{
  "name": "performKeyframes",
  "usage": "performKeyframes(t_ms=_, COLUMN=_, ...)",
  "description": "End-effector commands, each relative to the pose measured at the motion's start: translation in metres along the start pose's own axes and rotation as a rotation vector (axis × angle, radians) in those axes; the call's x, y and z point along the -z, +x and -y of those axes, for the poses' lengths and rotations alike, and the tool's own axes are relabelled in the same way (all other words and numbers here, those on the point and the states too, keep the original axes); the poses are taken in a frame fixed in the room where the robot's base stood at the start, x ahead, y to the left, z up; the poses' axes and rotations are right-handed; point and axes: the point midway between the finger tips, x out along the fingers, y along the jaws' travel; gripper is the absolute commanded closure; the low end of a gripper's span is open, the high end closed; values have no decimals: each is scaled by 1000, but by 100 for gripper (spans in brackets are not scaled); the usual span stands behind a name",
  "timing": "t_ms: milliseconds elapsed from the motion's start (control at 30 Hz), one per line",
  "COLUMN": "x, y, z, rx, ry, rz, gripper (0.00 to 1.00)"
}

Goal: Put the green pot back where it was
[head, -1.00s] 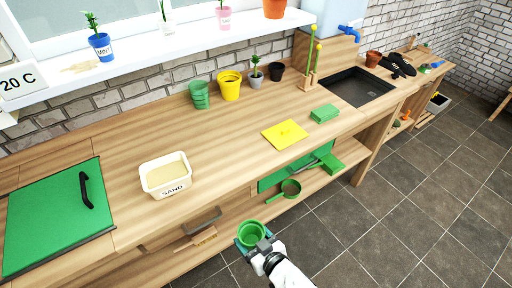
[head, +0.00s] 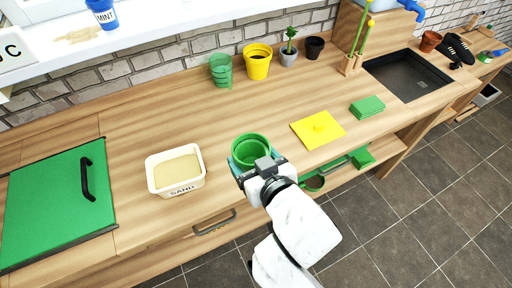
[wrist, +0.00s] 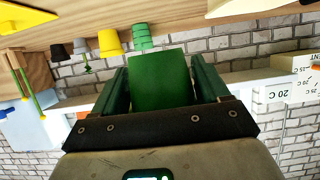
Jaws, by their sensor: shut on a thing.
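The green pot (head: 250,148) is in my gripper (head: 252,162), upright, over the front edge of the wooden worktop (head: 120,152), between the sand tub and the yellow square. My gripper is shut on the pot. In the wrist view the pot (wrist: 160,80) fills the space between the two fingers (wrist: 160,92). The head view does not show clearly whether the pot touches the worktop. A stack of green pots (head: 221,70) stands at the back of the worktop, left of a yellow pot (head: 257,62).
A white sand tub (head: 176,187) stands left of my gripper. A yellow square with a knob (head: 318,129) and a green block (head: 367,106) lie to the right. A potted plant (head: 289,54) and a black pot (head: 315,47) stand at the back. The middle of the worktop is clear.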

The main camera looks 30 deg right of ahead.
Motion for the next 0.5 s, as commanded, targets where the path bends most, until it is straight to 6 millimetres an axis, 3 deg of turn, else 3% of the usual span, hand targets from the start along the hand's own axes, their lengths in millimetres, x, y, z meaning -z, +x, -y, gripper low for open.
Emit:
performKeyframes(t_ms=200, x=-1, y=46, z=-28, rx=-3, ry=1, rz=-1, gripper=60)
performKeyframes(t_ms=500, x=-34, y=94, z=-49, rx=-1, ry=0, rz=0, gripper=60)
